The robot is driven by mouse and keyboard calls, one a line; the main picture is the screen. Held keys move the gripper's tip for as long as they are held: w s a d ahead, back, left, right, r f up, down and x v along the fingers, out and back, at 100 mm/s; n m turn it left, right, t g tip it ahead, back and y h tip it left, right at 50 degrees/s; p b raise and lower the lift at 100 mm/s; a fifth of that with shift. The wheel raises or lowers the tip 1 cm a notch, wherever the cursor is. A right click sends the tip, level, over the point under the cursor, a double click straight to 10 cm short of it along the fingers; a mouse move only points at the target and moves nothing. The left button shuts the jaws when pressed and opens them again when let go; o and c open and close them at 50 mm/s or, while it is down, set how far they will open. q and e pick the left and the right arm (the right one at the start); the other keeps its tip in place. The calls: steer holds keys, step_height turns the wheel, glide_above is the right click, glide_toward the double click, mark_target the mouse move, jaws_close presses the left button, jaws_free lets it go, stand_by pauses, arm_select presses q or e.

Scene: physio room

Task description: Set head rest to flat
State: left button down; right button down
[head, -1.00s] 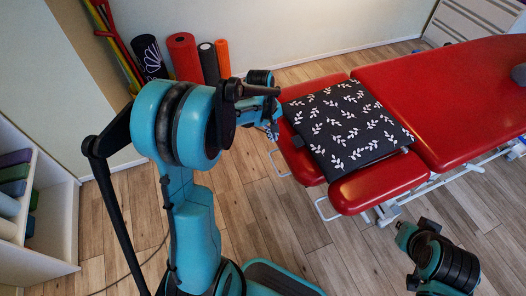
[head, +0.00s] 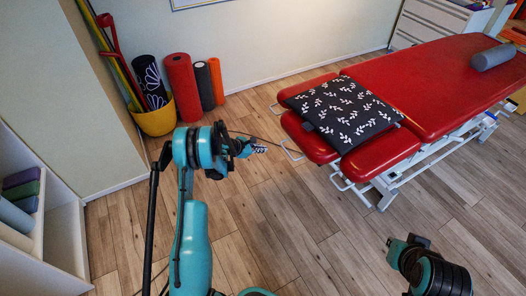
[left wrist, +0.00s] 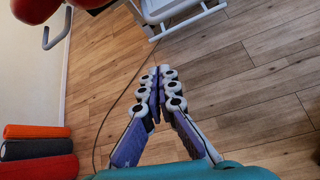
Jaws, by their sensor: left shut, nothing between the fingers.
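The head rest (head: 378,154) is the red split end section of the treatment table. It seems to slope down a little from the main red top (head: 430,90), but I cannot tell its exact angle. A black cushion with white leaves (head: 345,112) lies across its pads. Thin white loop handles (head: 293,151) stick out below. My left gripper (head: 262,148) is shut and empty, left of the head rest and apart from it. In the left wrist view its fingers (left wrist: 162,80) are together over floor, with red pads (left wrist: 35,8) and a loop handle (left wrist: 57,32) at top left. My right gripper's fingers are not visible.
Foam rollers (head: 183,85) and a yellow bin (head: 155,118) stand by the wall. A grey roll (head: 493,57) lies on the table. The white table frame (head: 400,178) stands under the top. Shelving (head: 60,225) is at left. Wood floor (head: 300,220) before the table is clear.

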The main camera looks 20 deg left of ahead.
arm_select(q)
steer(key=b+x, duration=0.3)
steer(key=x, duration=0.5)
steer(key=r, duration=0.1)
steer(key=d+r, duration=0.1)
steer(key=r, duration=0.2)
steer(key=shift+w+d+b, duration=0.1)
steer(key=shift+d+b, duration=0.2)
steer(key=shift+b, duration=0.05)
